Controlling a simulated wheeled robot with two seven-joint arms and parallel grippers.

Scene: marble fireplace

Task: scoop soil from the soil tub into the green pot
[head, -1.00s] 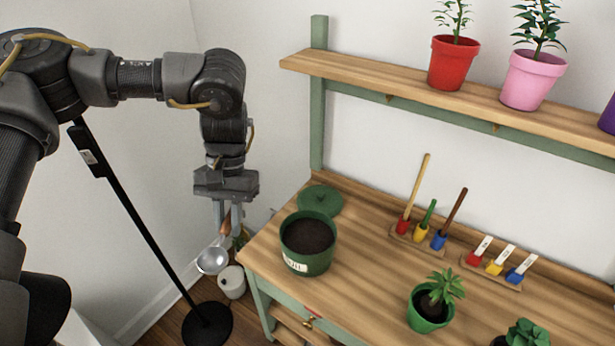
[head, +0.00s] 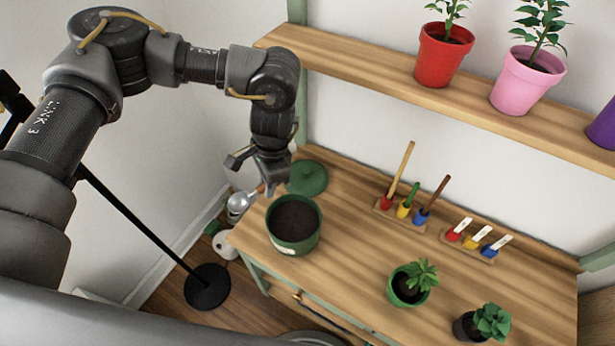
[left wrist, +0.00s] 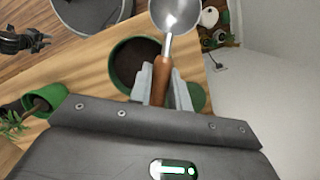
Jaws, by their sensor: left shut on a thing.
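My left gripper (head: 268,186) is shut on the wooden handle of a metal scoop (head: 238,204), above the back-left edge of the soil tub. In the left wrist view the scoop's bowl (left wrist: 177,14) is shiny and looks empty. In the head view the bowl hangs left of the bench edge. The dark green soil tub (head: 294,245) stands open at the bench's left end, with dark soil inside. The small green pot (head: 405,294) with a leafy plant stands to the right near the front. A dark gripper, seemingly my right one (left wrist: 22,40), shows at the left wrist view's edge; its jaws are unclear.
A green lid (head: 308,178) lies behind the tub. Hand tools in a wooden holder (head: 412,219) and a row of labels (head: 470,246) stand at the back. A succulent (head: 491,322) is at front right. A shelf (head: 380,75) with potted plants hangs above. Bench between tub and pot is clear.

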